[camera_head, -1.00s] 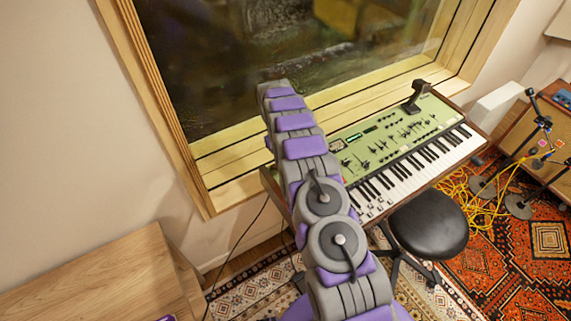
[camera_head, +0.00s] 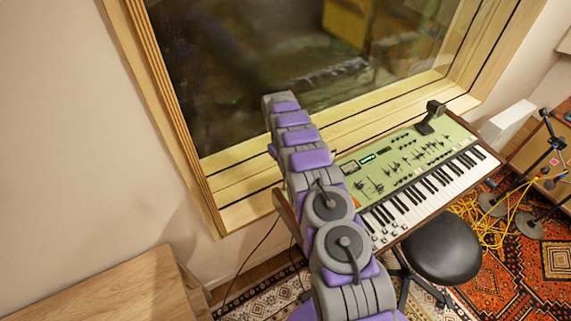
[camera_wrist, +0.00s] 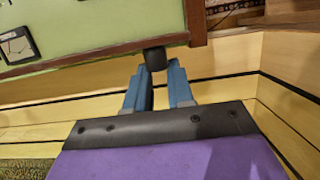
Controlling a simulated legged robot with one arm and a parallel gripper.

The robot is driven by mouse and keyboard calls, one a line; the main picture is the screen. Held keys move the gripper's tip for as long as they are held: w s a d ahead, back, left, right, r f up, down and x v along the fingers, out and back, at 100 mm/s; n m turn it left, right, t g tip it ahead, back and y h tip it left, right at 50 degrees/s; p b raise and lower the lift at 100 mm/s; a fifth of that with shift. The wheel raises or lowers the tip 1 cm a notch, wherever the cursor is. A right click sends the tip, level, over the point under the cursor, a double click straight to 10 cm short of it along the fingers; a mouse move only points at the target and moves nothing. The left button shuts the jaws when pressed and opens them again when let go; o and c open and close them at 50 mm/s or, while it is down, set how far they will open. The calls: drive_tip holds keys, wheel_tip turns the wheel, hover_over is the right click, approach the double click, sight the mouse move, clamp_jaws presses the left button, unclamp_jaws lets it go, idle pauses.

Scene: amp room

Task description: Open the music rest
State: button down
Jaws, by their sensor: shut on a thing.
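The green keyboard instrument (camera_head: 405,158) with a wooden rim stands by the window in the head view. Its green panel (camera_wrist: 85,22) and brown wooden edge (camera_wrist: 95,54) cross the top of the wrist view. A small black knob-like part (camera_wrist: 155,57) sticks out from this edge; I cannot tell whether it belongs to the music rest. My gripper (camera_wrist: 160,82) has its blue fingers shut on this part, one on each side. In the head view my arm hides the gripper and the instrument's left part. No raised music rest is clearly visible.
The wooden window sill (camera_head: 240,170) runs close behind the instrument. A black round stool (camera_head: 440,248) stands in front of it. A wooden surface (camera_head: 110,295) is at lower left.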

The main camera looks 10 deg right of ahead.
drive_tip(key=shift+w+a+f, duration=0.15)
drive_tip(key=shift+w+f, duration=0.1)
drive_tip(key=shift+f, duration=0.15)
drive_tip(key=shift+f, duration=0.1)
